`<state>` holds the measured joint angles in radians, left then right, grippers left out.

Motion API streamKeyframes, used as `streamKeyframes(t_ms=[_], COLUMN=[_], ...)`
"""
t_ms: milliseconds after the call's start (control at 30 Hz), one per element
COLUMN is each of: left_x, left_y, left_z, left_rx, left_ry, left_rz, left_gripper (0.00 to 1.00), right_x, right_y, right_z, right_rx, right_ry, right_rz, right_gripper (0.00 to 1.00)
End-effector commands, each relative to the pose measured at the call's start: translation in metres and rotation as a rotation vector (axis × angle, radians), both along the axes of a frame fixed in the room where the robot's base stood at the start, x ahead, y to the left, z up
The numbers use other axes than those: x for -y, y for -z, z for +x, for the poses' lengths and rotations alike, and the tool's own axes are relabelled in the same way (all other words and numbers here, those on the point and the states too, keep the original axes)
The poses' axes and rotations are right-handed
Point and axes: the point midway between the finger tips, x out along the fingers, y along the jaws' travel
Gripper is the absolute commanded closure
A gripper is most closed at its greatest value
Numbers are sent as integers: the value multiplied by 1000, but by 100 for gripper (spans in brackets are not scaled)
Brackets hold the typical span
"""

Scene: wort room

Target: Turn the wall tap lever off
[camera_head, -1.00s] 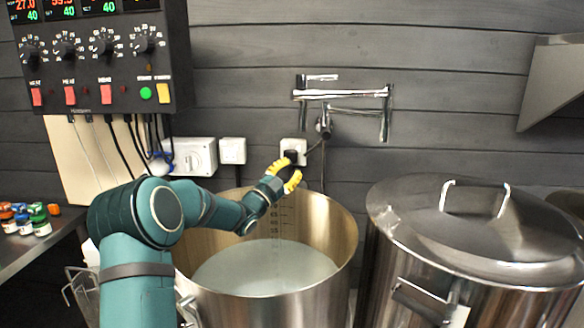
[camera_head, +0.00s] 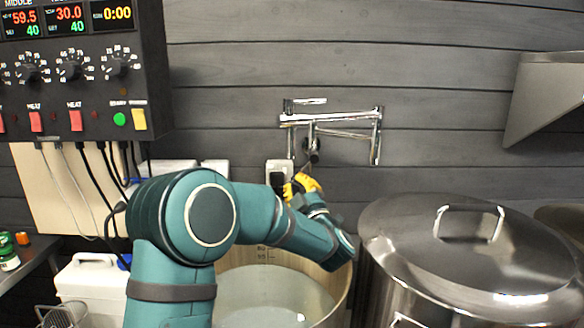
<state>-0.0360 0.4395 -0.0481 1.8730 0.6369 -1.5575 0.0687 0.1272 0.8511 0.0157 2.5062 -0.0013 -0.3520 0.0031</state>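The chrome wall tap (camera_head: 335,120) is fixed to the grey plank wall, with a long horizontal bar and a spout hanging down at its right end. Its short lever (camera_head: 306,101) sticks out level to the right at the top left. My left gripper (camera_head: 302,184) has yellow fingers and is below the tap's left part, in front of the wall socket and apart from the lever. My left wrist partly hides the fingers, so their opening is unclear. My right gripper is not in view.
An open steel pot (camera_head: 270,292) with pale liquid stands under my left arm. A lidded steel pot (camera_head: 470,250) stands to the right. A control box (camera_head: 85,75) with cables hangs at upper left. A socket (camera_head: 279,172) is behind the gripper.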

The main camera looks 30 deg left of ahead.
Motion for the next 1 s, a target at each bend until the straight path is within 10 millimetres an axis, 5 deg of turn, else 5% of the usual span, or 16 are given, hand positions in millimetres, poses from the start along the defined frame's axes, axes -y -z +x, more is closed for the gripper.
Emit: streamKeyframes(t_ms=[233, 667, 1000], left_x=[-13, -75, -57], left_y=[-5, -34, -9], left_z=[7, 51, 72], left_rx=[5, 4, 3], left_ry=[-12, -11, -8], left_rz=[-18, -14, -14], left_gripper=[100, 100, 100], right_x=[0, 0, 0], right_y=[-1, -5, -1], right_z=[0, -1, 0], right_rx=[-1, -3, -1], right_ry=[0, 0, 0], right_rz=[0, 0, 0], right_gripper=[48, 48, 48])
